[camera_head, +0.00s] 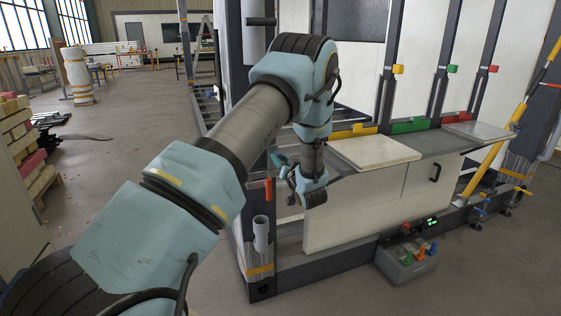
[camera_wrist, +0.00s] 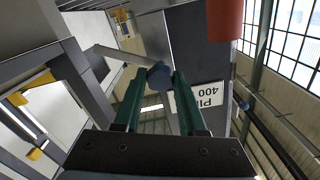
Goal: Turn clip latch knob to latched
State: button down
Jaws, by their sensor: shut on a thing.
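My gripper (camera_wrist: 159,84) shows from behind in the wrist view, its two green fingers reaching forward. The fingers are shut on a dark blue faceted knob (camera_wrist: 159,76), one finger on each side at the tips. A pale grey bar (camera_wrist: 120,54) runs from beside the knob toward the upper left; I cannot tell whether it is joined to the knob. In the head view my gripper (camera_head: 277,159) is at the frame's near corner post, with its teal fingertips pointing left. The knob cannot be made out there. Which latch position it is in cannot be told.
A red cylinder (camera_wrist: 226,18) hangs close to the right of the fingers. A dark post with a white label (camera_wrist: 201,97) stands behind the knob. In the head view a pale board (camera_head: 375,152) lies on the counter, and a grey bin (camera_head: 408,266) sits on the floor.

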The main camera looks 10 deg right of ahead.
jog(key=m, duration=0.5)
jog(key=shift+d+m, duration=0.1)
jog(key=shift+m, duration=0.3)
jog(key=m+p, duration=0.1)
jog(key=m, duration=0.5)
jog(key=shift+f, duration=0.1)
jog(key=shift+c, duration=2.3)
grip_release()
jog(key=s+d+b, duration=0.1)
jog(key=s+b, duration=0.1)
jog(key=s, duration=0.8)
jog(key=shift+s+d, duration=0.15)
jog(key=shift+s, duration=0.25)
